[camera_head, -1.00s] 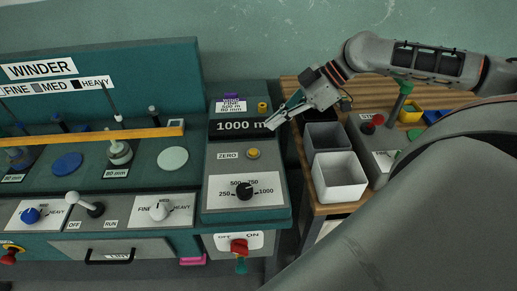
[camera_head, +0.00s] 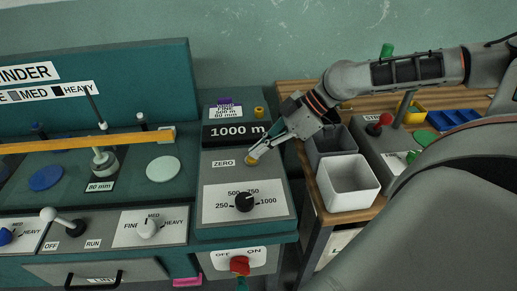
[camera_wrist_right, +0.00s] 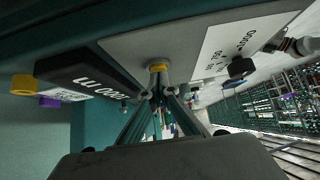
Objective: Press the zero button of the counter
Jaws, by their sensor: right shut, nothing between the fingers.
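The counter's display (camera_head: 236,132) reads 1000 m. In the right wrist view the zero button (camera_wrist_right: 158,67) sits right at the tips of my right gripper (camera_wrist_right: 159,88), which is shut and empty. The fingertips are at or very close to the button; I cannot tell whether it is pressed in. My left gripper is not in view.
To the right stand a white bin (camera_head: 349,186), a grey bin (camera_head: 333,139) and a box with a red knob (camera_head: 386,119). The winder panel (camera_head: 100,70) stands left.

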